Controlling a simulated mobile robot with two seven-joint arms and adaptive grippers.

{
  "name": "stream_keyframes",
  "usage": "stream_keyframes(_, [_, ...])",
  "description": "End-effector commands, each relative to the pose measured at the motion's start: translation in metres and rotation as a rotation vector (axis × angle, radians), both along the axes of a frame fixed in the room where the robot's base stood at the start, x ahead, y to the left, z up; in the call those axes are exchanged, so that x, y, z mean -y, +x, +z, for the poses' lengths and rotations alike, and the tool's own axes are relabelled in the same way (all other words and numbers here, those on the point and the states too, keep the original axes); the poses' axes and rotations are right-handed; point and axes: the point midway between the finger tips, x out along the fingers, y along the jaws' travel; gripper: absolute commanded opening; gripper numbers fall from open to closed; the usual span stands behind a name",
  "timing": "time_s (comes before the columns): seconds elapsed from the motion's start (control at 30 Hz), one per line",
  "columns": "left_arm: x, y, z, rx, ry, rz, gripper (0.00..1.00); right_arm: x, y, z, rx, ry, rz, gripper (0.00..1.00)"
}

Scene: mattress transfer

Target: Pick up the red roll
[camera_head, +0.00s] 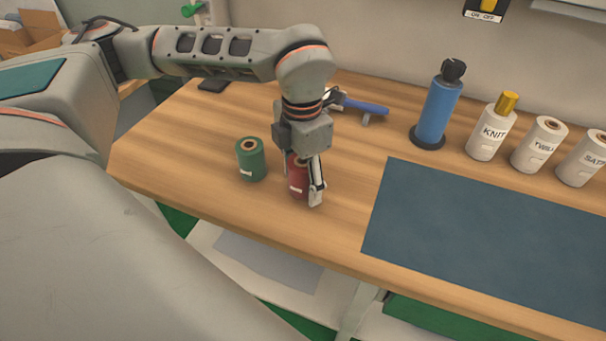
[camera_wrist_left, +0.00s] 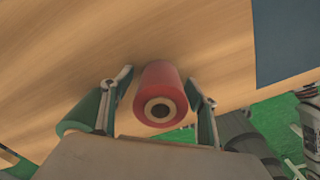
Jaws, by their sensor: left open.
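The red roll (camera_head: 296,181) stands upright on the wooden table, partly hidden behind my left gripper. My left gripper (camera_head: 304,186) points down over it, with one finger in front of the roll. In the left wrist view the red roll (camera_wrist_left: 160,95) lies between the two open fingers of the gripper (camera_wrist_left: 160,92), with a small gap seen on each side. My right gripper is not in view.
A green roll (camera_head: 251,160) stands just left of the red one. A dark blue mat (camera_head: 480,240) covers the table's right part. A blue-handled tool (camera_head: 362,106) lies behind the gripper.

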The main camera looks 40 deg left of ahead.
Motion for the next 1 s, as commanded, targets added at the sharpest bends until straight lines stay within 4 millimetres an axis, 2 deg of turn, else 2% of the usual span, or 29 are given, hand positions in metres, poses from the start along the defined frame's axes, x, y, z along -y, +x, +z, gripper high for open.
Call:
stream_keyframes(0.17, [0.000, 0.000, 0.000, 0.002, 0.000, 0.000, 0.59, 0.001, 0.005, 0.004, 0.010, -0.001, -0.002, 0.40])
stream_keyframes(0.37, [0.000, 0.000, 0.001, 0.002, 0.000, -0.001, 0.11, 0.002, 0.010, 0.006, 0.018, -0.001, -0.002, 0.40])
stream_keyframes(0.77, [0.000, 0.001, 0.005, 0.004, -0.001, -0.001, 0.10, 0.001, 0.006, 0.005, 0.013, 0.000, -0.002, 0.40])
stream_keyframes(0.87, [0.000, 0.002, 0.013, 0.006, -0.001, -0.001, 0.10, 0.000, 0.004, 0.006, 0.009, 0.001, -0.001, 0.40])
stream_keyframes(1.0, [0.000, 0.001, 0.033, 0.008, -0.001, -0.001, 0.10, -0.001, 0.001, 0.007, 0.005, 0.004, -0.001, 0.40])
